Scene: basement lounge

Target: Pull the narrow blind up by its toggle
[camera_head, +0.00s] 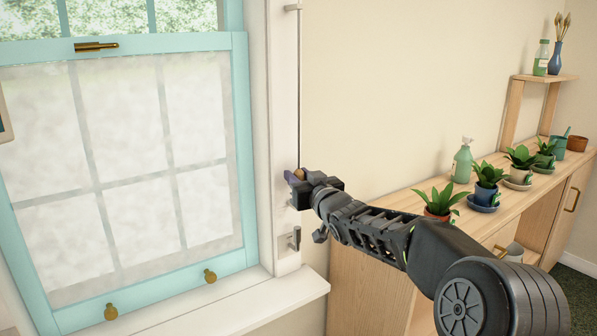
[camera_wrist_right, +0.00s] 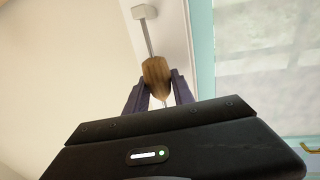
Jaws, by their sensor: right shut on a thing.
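A small wooden toggle (camera_wrist_right: 156,72) hangs at the lower end of a thin cord (camera_head: 299,90). The cord runs up beside the window to a small pale bracket (camera_head: 293,7). My right gripper (camera_head: 299,176) is shut on the toggle, its dark fingers on either side of it in the right wrist view (camera_wrist_right: 158,98). In the head view the fingers mostly hide the toggle. A metal cleat (camera_head: 294,240) is on the white trim below the gripper. I cannot make out a separate blind. My left gripper is not in view.
A teal-framed window (camera_head: 240,150) with frosted lower panes and brass fittings stands left of the gripper. A white sill (camera_head: 245,305) juts out below. On the right, a wooden cabinet (camera_head: 365,250) holds potted plants (camera_head: 438,202) and a green bottle (camera_head: 463,160), close beside my right arm.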

